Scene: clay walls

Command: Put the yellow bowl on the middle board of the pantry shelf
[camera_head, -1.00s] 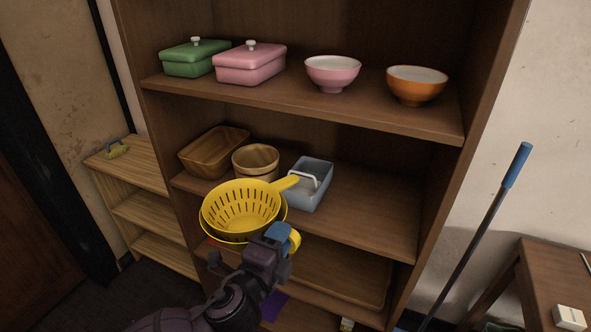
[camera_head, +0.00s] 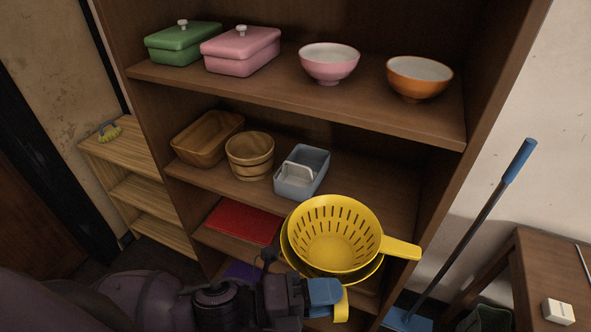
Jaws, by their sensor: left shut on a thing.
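The yellow bowl (camera_head: 287,247) shows as a rim and side under a yellow colander (camera_head: 337,230) nested in it, its handle pointing right. My left gripper (camera_head: 327,295) is at the near side of the bowl, shut on it; the exact grip point is partly hidden by the blue fingers. The bowl is held in front of the pantry shelf (camera_head: 482,120), overlapping the middle board's front edge in the picture. The middle board (camera_head: 385,195) has bare wood on its right. My right gripper is not in view.
On the middle board stand a wooden tray (camera_head: 207,140), a wooden bucket (camera_head: 249,157) and a grey caddy (camera_head: 302,172). Above are green (camera_head: 184,43) and pink (camera_head: 240,50) lidded boxes, a pink bowl (camera_head: 329,64) and an orange bowl (camera_head: 419,78). A blue-handled broom (camera_head: 470,240) leans at the right.

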